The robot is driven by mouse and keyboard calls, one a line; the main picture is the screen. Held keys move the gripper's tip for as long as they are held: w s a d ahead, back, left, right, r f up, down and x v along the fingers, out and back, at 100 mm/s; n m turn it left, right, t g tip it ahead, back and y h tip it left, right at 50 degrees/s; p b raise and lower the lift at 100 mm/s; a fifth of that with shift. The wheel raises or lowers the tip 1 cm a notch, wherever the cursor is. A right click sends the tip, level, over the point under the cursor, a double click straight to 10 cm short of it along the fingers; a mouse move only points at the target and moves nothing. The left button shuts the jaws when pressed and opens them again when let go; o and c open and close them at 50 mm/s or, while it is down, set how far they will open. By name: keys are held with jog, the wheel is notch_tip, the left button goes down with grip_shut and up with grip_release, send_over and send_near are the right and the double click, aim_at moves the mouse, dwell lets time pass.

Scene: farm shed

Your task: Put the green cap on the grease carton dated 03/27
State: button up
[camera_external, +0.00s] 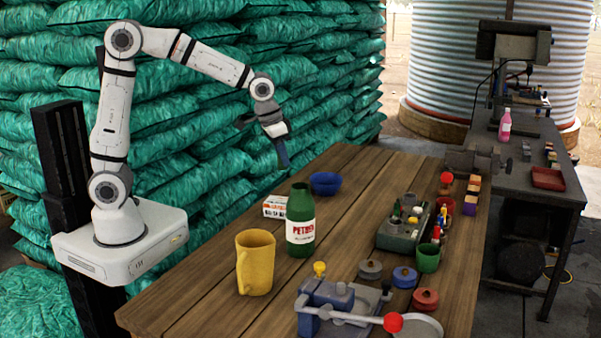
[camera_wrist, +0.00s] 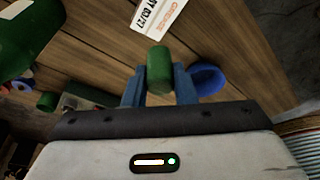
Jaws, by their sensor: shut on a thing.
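The green cap (camera_wrist: 158,68) shows as a short green cylinder between the blue fingers of my gripper (camera_wrist: 159,88), which is shut on it. In the external view my gripper (camera_external: 283,158) is high above the far left part of the table, clear of everything, and I cannot make out the cap there. The grease carton (camera_wrist: 168,14) is partly cut off at the top of the wrist view; its label reads 03/27. In the external view the white and orange carton (camera_external: 275,207) stands on the table behind the green bottle, below my gripper.
A blue bowl (camera_external: 325,183) sits right of the carton. A green bottle (camera_external: 300,222) and a yellow mug (camera_external: 256,263) stand in front of it. Several round lids, a green cup (camera_external: 428,258) and a vise-like tool (camera_external: 340,305) crowd the right and front. Stacked green sacks rise behind.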

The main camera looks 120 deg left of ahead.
jog(key=f, duration=0.5)
jog(key=f+p, duration=0.1)
jog(key=f, duration=0.4)
jog(key=shift+s+d, duration=0.15)
jog(key=shift+s, duration=0.05)
jog(key=shift+f, duration=0.25)
jog(key=o, duration=1)
jog(key=shift+c, duration=0.2)
jog(key=shift+r, duration=0.15)
